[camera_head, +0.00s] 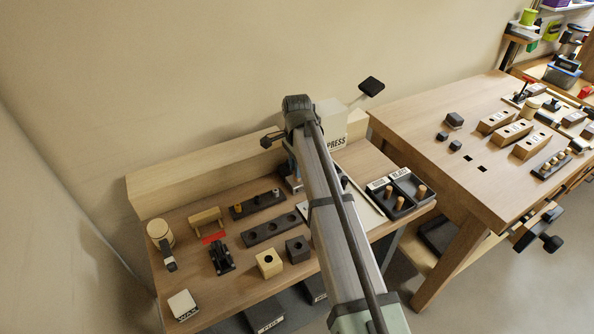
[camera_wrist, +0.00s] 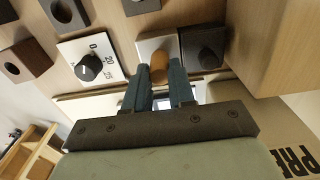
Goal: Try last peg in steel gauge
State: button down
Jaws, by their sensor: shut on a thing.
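The peg's end is in front of a pale grey block (camera_wrist: 149,46), which looks like the steel gauge. A dark block (camera_wrist: 204,42) stands right beside it. The gripper hides the peg's other end, and I cannot tell whether the peg is in the gauge's hole or only over it. In the head view my arm covers the gripper and most of the gauge area. Other wooden pegs (camera_head: 421,191) stand in the black two-part tray (camera_head: 410,205).
A white dial plate (camera_wrist: 92,62) with a black knob is left of the gauge. A wooden ledge (camera_wrist: 268,45) and the press (camera_wrist: 290,145) are close on the right.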

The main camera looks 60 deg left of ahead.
jog(key=shift+r, duration=2.55)
